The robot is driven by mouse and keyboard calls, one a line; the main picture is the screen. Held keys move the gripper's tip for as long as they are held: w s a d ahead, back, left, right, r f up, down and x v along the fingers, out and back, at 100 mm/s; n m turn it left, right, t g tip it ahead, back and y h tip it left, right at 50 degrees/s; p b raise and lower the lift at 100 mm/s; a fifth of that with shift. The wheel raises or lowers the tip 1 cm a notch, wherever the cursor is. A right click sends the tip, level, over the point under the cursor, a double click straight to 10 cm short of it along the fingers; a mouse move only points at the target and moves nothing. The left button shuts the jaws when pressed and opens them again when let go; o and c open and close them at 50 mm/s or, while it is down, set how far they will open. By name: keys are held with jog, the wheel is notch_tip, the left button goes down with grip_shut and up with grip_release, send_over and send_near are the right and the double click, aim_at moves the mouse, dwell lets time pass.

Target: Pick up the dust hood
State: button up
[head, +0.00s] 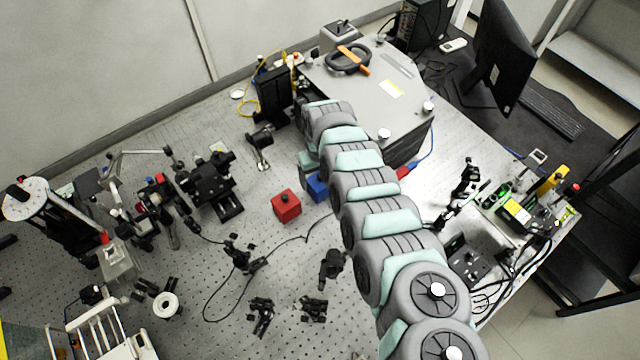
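No thing in the head view can be told for sure as the dust hood. A red box-shaped piece with a dark knob on top (286,205) stands on the perforated bench, left of my arm. A blue box-shaped piece (317,187) sits just behind it to the right, partly hidden by my arm. My arm reaches from the bottom right up to the middle of the bench, near the large grey instrument. My gripper's fingers do not show; the arm's end is hidden, so I cannot see whether it holds anything.
A large grey instrument (375,85) with a black and orange handle stands behind my arm. Optical mounts (215,185) crowd the left; small black mounts (262,315) and a cable lie in front. A monitor (505,55) stands at the right. Bare bench shows around the red piece.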

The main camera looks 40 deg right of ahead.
jog(key=c, duration=1.2)
